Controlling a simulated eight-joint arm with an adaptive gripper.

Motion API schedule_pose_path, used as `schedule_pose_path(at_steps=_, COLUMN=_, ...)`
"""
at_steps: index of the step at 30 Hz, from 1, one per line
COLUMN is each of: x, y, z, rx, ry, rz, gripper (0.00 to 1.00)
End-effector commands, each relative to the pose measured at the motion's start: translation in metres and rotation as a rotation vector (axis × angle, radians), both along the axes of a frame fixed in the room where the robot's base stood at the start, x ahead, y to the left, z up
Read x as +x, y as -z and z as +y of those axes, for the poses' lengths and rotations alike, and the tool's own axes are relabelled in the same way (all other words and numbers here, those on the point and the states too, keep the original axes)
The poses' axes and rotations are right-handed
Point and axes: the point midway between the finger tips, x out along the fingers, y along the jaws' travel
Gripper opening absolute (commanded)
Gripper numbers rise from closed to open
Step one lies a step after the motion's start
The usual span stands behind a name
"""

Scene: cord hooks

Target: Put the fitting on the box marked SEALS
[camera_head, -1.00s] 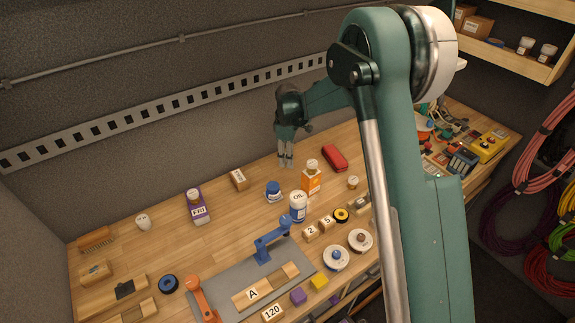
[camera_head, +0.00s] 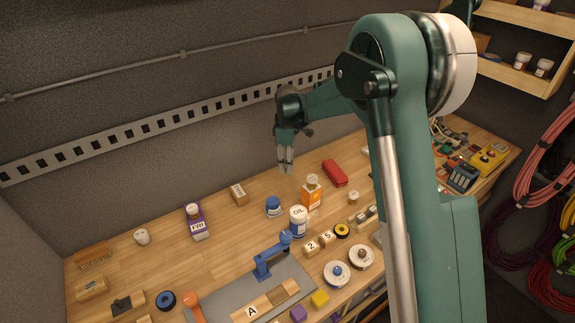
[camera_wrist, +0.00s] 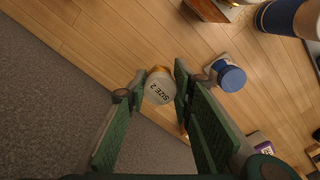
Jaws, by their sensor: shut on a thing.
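My gripper (camera_head: 286,168) is shut on a fitting (camera_wrist: 159,88) and holds it above the back of the bench. In the wrist view the fitting shows a round pale top reading "SIZE 2" and a brass-coloured edge, between the two fingers. In the head view it is too small to make out. A small brown carton (camera_head: 239,194) with a white label stands on the bench, left of the gripper; its lettering is unreadable. In the wrist view a brown piece, perhaps the carton, is mostly hidden behind the right finger. I cannot confirm which box reads SEALS.
A blue-capped jar (camera_head: 273,206) stands near the gripper. An orange box (camera_head: 311,196) and a purple box marked FRI (camera_head: 198,226) each carry a small pale-topped item. An OIL bottle (camera_head: 298,222) and a red case (camera_head: 334,172) stand nearby. Bench between carton and purple box is clear.

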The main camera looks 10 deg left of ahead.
Motion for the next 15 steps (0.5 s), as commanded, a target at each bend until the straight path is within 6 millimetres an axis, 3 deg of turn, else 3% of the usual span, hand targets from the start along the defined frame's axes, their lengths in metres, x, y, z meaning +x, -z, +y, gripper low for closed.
schedule_pose_path(at_steps=8, x=-0.004, y=-0.002, z=0.01, rx=0.0, ry=-0.004, rz=0.0, gripper=0.11)
schedule_pose_path(at_steps=15, x=-0.021, y=-0.011, z=0.049, rx=0.0, ry=-0.018, rz=0.0, gripper=0.11)
